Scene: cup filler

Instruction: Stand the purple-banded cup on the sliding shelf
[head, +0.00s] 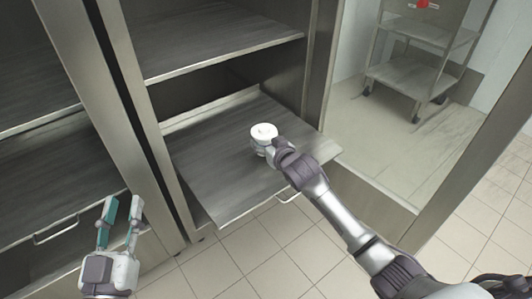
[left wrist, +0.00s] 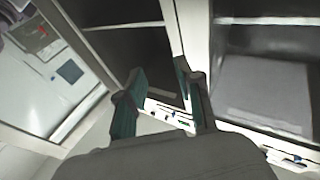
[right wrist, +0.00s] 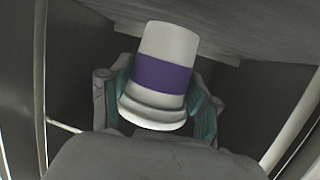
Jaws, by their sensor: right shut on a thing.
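The cup is white with a purple band, and shows clearly between my right fingers in the right wrist view (right wrist: 165,75). In the head view the cup (head: 263,131) is over the middle of the pulled-out sliding shelf (head: 225,180). My right gripper (head: 272,147) is shut on it from the front right. The band is hidden in the head view. I cannot tell whether the cup touches the shelf. My left gripper (head: 123,212) is open and empty, low at the left, in front of the cabinet. Its two teal fingers also show in the left wrist view (left wrist: 160,100).
A fixed shelf (head: 215,45) is above and behind the sliding shelf. A cabinet post (head: 130,120) stands at its left. A metal cart (head: 418,60) stands at the back right. The sliding shelf around the cup is bare.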

